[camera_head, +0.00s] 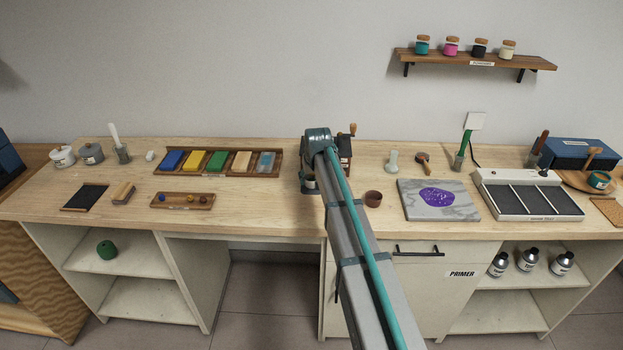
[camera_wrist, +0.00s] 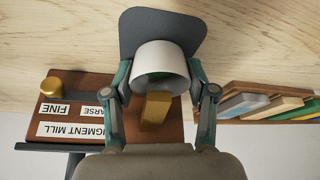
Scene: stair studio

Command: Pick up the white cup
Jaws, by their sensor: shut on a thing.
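The white cup (camera_wrist: 165,58) is in the middle of the wrist view, between the two teal fingers of my gripper (camera_wrist: 161,82). The fingers press on its left and right sides. A little green shows at its mouth. A dark grey pad (camera_wrist: 135,28) lies behind the cup in the picture; I cannot tell whether the cup touches it or is raised.
A wooden pigment mill (camera_wrist: 85,98) with a brass part (camera_wrist: 155,108) is close beside the cup. A pigment tray (camera_head: 218,172) stands to the left on the bench.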

